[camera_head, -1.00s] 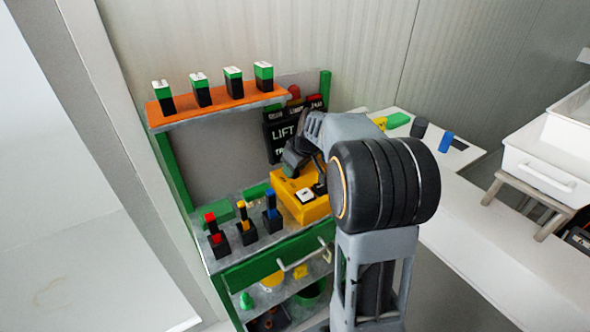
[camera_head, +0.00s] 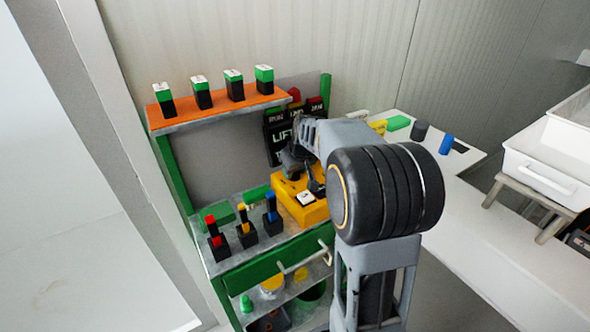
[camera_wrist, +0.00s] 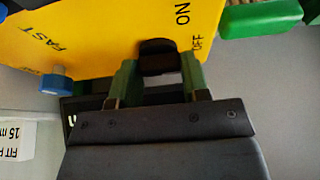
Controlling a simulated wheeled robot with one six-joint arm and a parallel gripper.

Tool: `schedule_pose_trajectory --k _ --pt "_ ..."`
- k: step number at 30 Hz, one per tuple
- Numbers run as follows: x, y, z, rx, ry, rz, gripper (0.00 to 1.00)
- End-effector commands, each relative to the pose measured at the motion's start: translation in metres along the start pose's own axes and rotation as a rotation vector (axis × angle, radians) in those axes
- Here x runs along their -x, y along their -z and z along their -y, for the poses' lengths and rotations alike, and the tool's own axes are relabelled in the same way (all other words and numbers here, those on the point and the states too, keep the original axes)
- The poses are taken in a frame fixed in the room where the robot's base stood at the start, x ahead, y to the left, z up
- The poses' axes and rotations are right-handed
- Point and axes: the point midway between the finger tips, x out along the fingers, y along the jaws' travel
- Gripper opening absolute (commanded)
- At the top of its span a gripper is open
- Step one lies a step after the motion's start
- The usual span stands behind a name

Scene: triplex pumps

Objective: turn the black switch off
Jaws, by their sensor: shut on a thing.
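The black switch (camera_wrist: 158,56) sits on the yellow box (camera_wrist: 100,28), beside the printed words ON and OFF, in the wrist view. My gripper (camera_wrist: 159,68) has its two green fingers on either side of the switch, shut on it. A blue knob (camera_wrist: 57,83) is on the same box near the word FAST. In the head view the yellow box (camera_head: 312,211) stands on the bench, with my gripper (camera_head: 292,170) over its far side. The black switch cannot be made out clearly there.
Red, yellow and blue switches on black blocks (camera_head: 247,236) stand left of the box. An orange shelf (camera_head: 220,108) with several green-black blocks is above. A dark sign (camera_head: 280,140) stands behind my gripper. A white table (camera_head: 470,215) is to the right.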

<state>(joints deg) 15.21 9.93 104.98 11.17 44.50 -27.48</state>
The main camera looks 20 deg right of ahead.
Motion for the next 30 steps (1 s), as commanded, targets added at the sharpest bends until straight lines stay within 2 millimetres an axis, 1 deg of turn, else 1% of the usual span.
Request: schedule_pose_trajectory --k 2,3,6,13,17,20,30 --pt "0.001 0.001 0.000 -0.002 -0.001 -0.004 0.19" --pt "0.001 0.001 0.000 -0.002 -0.001 -0.004 0.43" --pt "0.001 0.001 0.000 -0.002 0.000 -0.003 0.53" --pt "0.001 0.000 0.000 -0.001 0.000 -0.002 0.53" --pt "0.009 0.001 0.000 -0.001 0.000 -0.003 0.53" --pt "0.024 0.001 -0.001 -0.001 -0.002 -0.005 0.53" --pt "0.093 0.001 0.000 -0.002 -0.001 -0.005 0.53"
